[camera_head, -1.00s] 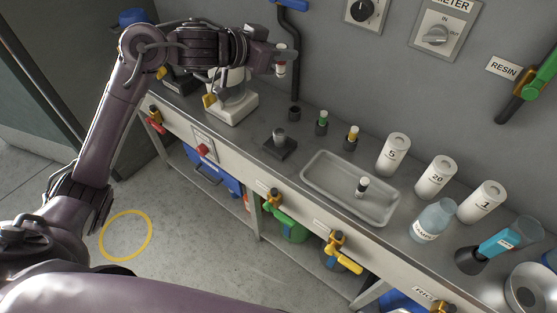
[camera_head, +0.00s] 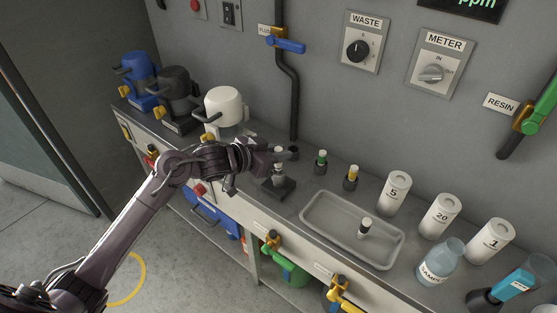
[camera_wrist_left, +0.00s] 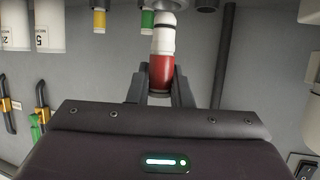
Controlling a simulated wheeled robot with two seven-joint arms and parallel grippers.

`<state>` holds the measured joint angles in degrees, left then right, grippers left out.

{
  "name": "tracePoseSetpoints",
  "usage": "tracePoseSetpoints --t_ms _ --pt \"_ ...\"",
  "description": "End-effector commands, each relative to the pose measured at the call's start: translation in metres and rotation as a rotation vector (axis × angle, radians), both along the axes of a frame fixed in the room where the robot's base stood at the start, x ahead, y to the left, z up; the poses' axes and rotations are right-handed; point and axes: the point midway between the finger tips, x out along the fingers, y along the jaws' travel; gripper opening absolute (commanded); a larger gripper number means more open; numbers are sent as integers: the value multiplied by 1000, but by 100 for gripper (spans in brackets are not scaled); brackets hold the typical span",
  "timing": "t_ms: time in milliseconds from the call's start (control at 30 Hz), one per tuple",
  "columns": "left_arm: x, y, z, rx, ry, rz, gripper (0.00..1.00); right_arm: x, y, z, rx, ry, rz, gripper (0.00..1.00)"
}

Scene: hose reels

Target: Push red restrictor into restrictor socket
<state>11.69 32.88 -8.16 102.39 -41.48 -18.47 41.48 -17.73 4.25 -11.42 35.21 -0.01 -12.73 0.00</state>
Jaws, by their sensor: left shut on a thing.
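The red restrictor (camera_wrist_left: 161,73), with a red body, white section and dark ring, is between the fingers of my left gripper (camera_wrist_left: 161,88). The gripper is shut on it. In the head view my left gripper (camera_head: 268,160) is above a small dark block (camera_head: 281,190) on the bench, which appears to be the restrictor socket. The restrictor looks upright and in line with the block's stub. The gripper partly hides this place, so I cannot tell whether restrictor and socket touch. My right gripper is not in view.
A green-banded restrictor (camera_head: 320,164) and a yellow-banded one (camera_head: 351,178) stand to the right. A grey tray (camera_head: 318,236) holds a small white-topped piece (camera_head: 365,228). A black pipe (camera_head: 294,105) runs down the wall behind.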

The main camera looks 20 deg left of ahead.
Motion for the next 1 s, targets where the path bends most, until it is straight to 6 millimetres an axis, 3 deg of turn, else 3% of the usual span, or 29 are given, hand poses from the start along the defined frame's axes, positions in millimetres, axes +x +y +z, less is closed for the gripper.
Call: tracePoseSetpoints --t_ms 167,600,633,767,1000 --pt "0 0 -24 -2 1 0 0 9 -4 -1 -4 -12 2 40" --pt "0 0 -31 0 0 0 0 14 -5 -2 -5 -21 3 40" --pt "0 0 -30 0 0 0 23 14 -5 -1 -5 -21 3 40" --pt "0 0 -30 0 0 0 40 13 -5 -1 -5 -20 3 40" --pt "0 0 -30 0 0 0 41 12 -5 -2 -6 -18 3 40"
